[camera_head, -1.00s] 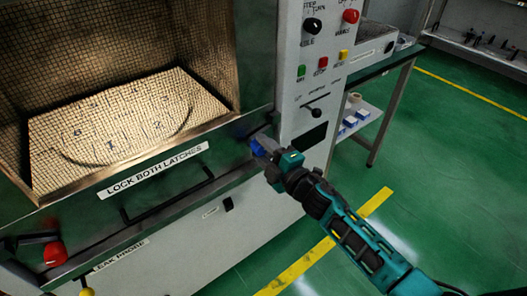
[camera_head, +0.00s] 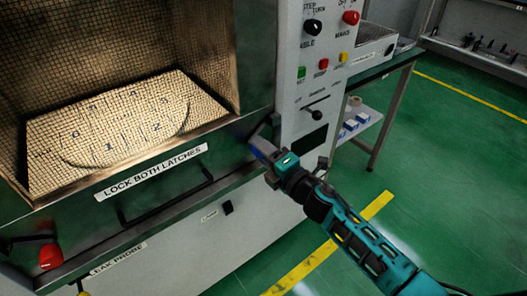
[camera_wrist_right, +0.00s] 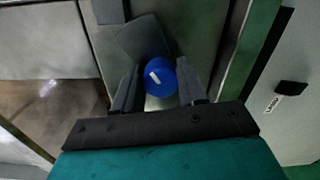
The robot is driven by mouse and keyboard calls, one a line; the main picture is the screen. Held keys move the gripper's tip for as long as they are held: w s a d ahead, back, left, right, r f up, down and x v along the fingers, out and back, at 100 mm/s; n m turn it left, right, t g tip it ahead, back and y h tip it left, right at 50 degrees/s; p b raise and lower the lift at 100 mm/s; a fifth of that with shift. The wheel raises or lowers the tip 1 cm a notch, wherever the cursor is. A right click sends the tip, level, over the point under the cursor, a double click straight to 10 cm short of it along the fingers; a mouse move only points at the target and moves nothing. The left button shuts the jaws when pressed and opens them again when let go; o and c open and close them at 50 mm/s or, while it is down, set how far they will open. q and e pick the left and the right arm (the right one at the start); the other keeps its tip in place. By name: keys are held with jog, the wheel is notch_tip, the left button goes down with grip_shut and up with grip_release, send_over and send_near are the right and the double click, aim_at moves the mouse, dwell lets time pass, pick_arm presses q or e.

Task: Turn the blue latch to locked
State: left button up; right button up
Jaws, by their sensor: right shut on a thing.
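A dark latch arm (camera_head: 268,128) shows just above the gripper. In the right wrist view the round blue knob (camera_wrist_right: 160,77), with a white mark, sits between the two fingers of my right gripper (camera_wrist_right: 161,88), which is shut on it. The dark latch arm (camera_wrist_right: 143,38) runs up and left from the knob there. My left gripper is out of view.
A red latch knob (camera_head: 51,256) is at the door's left end. A door handle (camera_head: 165,198) and a "LOCK BOTH LATCHES" label (camera_head: 152,171) are on the door. The control panel (camera_head: 303,140) stands close right of the gripper. Open green floor (camera_head: 440,180) lies to the right.

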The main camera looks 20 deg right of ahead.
jog(key=o, duration=1)
jog(key=shift+o, duration=0.2)
jog(key=v, duration=1.3)
jog(key=shift+b, duration=0.35)
jog(key=s+a+f+m+g+h, duration=0.1)
jog(key=s+f+m, duration=0.4)
jog(key=m, duration=0.5)
jog(key=s+a+f+m+g+h+p, duration=0.1)
jog(key=s+a+f+m+g+h, duration=0.1)
jog(key=s+f+m+g, duration=0.3)
notch_tip(320, 180, down, 3)
jog(key=s+m+h, duration=0.1)
jog(key=m, duration=0.5)
jog(key=shift+s+f+m, duration=0.2)
jog(key=shift+m, duration=0.1)
